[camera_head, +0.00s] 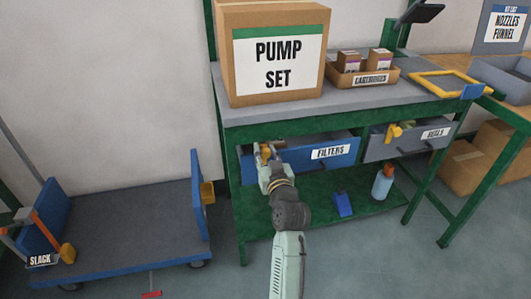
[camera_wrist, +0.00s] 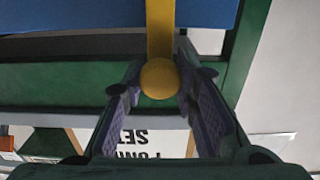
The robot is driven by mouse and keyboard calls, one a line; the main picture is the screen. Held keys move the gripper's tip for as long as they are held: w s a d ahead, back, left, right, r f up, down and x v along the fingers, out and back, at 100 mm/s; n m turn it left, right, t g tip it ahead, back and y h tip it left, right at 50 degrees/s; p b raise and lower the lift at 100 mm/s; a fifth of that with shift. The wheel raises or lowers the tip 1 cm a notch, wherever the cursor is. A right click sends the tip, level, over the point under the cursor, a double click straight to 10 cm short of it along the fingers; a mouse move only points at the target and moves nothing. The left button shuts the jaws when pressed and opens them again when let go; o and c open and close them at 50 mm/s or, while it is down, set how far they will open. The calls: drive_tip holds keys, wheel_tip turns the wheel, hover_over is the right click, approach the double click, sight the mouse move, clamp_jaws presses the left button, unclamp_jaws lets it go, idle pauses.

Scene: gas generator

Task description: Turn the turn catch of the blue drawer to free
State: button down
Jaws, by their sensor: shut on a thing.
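The blue drawer (camera_head: 300,157) is labelled FILTERS and sits under the bench top, left of the grey drawer. Its yellow turn catch (camera_head: 264,152) is at the drawer's left end, partly hidden by my gripper (camera_head: 268,158). In the wrist view, which is upside down, the catch (camera_wrist: 159,78) shows as a yellow bar with a round knob against the blue drawer front (camera_wrist: 80,15). My gripper (camera_wrist: 160,100) has its fingers on both sides of the knob and is shut on it.
A PUMP SET box (camera_head: 277,90) stands on the bench top above. A blue-sided cart (camera_head: 130,225) is at left. A bottle (camera_head: 382,183) stands on the green lower shelf (camera_head: 290,212).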

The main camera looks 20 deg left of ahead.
drive_tip(key=shift+f, duration=0.1)
idle(0.3)
drive_tip(key=n+b, duration=0.2)
drive_tip(key=b, duration=0.1)
drive_tip(key=shift+f+n, duration=0.15)
drive_tip(key=shift+n, duration=0.15)
drive_tip(key=n+b, duration=0.6)
drive_tip(key=shift+s, duration=0.1)
drive_tip(key=n+b, duration=0.4)
drive_tip(key=n, duration=0.1)
drive_tip(key=shift+a+f, duration=0.1)
drive_tip(key=shift+n+b, duration=1.85)
drive_tip(key=shift+n, duration=0.35)
drive_tip(key=c, duration=1.3)
unclamp_jaws()
drive_tip(key=shift+r, duration=0.2)
